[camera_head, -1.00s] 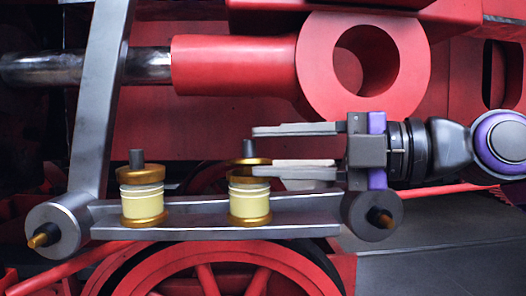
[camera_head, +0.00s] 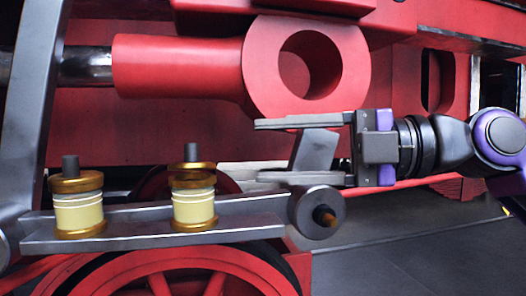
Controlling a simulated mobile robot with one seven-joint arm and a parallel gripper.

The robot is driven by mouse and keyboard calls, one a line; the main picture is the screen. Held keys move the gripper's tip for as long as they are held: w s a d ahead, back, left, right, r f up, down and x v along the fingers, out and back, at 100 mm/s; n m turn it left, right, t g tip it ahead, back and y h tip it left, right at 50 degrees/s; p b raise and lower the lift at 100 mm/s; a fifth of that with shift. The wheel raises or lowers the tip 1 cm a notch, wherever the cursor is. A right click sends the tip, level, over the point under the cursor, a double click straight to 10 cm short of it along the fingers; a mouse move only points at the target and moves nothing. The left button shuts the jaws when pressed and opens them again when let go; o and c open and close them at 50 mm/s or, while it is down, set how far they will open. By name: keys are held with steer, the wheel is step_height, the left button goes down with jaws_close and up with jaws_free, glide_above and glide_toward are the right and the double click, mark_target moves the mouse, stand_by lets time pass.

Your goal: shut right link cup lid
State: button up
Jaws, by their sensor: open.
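The right link cup (camera_head: 194,206) has a cream body with brass bands and stands upright on the grey link bar. Its brass lid (camera_head: 191,168), with a grey knob (camera_head: 191,152), sits at the cup's top. Whether it is fully seated is hard to tell. The left cup (camera_head: 78,212) looks alike, with a brass lid (camera_head: 76,182) and knob on top. My gripper (camera_head: 259,151) is open, fingers pointing left, to the right of the right cup's lid and apart from it in the picture. Nothing is visibly held between its fingers.
The grey link bar (camera_head: 150,228) ends at a round pivot (camera_head: 316,212) below my gripper. A grey bar (camera_head: 312,152) shows between my fingers. A red rod end with a hole (camera_head: 352,62) is above, a red wheel (camera_head: 165,262) below. Open floor (camera_head: 420,260) lies at right.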

steer(key=shift+s+d+r, duration=0.1)
steer(key=shift+s+d, duration=0.1)
steer(key=shift+d, duration=1)
steer(key=shift+s+d+r, duration=0.1)
steer(key=shift+s+d, duration=0.05)
steer(key=shift+d, duration=1)
steer(key=shift+d, duration=0.1)
steer(key=s+d, duration=0.2)
steer(key=d, duration=1.5)
steer(key=shift+s+r+p, duration=0.35)
steer(key=shift+r+p, duration=0.05)
